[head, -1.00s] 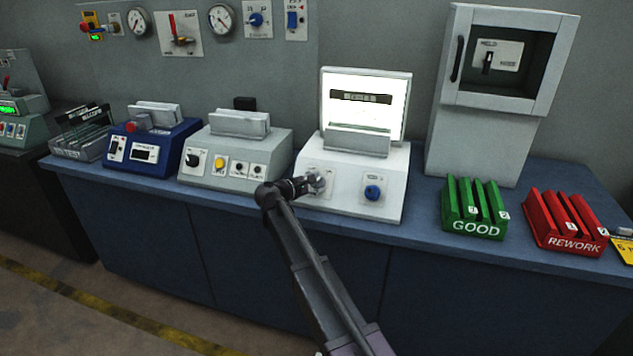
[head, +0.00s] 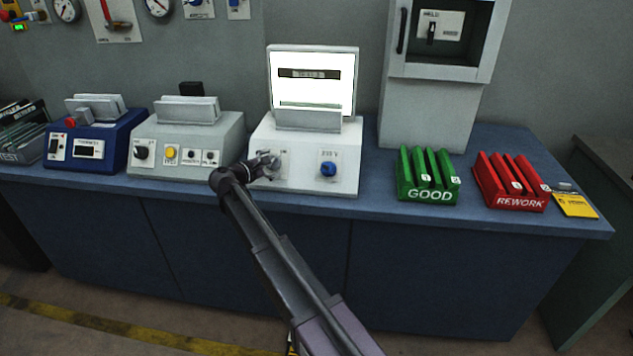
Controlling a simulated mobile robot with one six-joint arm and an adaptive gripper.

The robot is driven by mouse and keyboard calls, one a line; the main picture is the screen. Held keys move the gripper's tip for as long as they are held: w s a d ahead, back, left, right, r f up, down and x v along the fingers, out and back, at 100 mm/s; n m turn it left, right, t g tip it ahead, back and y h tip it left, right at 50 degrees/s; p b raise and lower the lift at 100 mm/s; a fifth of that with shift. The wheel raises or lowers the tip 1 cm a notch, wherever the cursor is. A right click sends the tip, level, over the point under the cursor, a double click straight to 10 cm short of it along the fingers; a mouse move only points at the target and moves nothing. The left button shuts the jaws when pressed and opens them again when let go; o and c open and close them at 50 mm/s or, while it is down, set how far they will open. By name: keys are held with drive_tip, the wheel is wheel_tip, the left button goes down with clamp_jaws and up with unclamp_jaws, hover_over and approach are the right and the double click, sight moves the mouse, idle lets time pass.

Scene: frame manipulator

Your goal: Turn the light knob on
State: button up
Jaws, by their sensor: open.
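The white light box (head: 261,176) stands on the bench, and its upright screen (head: 318,98) glows bright white with a dark strip across it. A blue knob (head: 328,169) sits on the right of its sloped front, clear of my arm. My gripper (head: 272,165) is open at the left control panel on the same front. It covers most of that panel, so the control there is largely hidden. I cannot tell whether the fingers touch it or which way it is turned.
A grey-green box (head: 228,128) with a black knob and buttons stands to the left, beside a blue box (head: 117,140). A green GOOD rack (head: 428,195) and red REWORK rack (head: 514,203) stand to the right. A tall white cabinet (head: 425,115) stands behind.

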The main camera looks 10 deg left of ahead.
drive_tip(key=n+t+b, duration=0.1)
drive_tip(key=n+y+b, duration=0.1)
drive_tip(key=n, duration=0.1)
drive_tip(key=shift+s+d+f+t, duration=0.15)
drive_tip(key=shift+t, duration=0.25)
drive_tip(key=n+t+y, duration=0.1)
drive_tip(key=n, duration=0.2)
drive_tip(key=n+t+y+b, duration=0.1)
drive_tip(key=n+y, duration=0.1)
drive_tip(key=n, duration=0.1)
drive_tip(key=n+y, duration=0.2)
drive_tip(key=n+t+y, duration=0.1)
drive_tip(key=n+y, duration=0.1)
drive_tip(key=n, duration=0.1)
drive_tip(key=shift+r+n+b, duration=0.2)
drive_tip(key=shift+n+b, duration=0.1)
drive_tip(key=shift+b, duration=0.1)
drive_tip(key=n+y, duration=0.3)
drive_tip(key=n, duration=0.1)
drive_tip(key=s+d, duration=0.2)
drive_tip(key=s, duration=1.1)
drive_tip(key=d+f+m+g+h+p, duration=0.3)
drive_tip(key=d+m+g+h+p, duration=0.4)
drive_tip(key=d+m, duration=1.3)
drive_tip(key=d, duration=0.6)
drive_tip(key=shift+s+g+h, duration=0.35)
drive_tip(key=shift+g+h, duration=0.05)
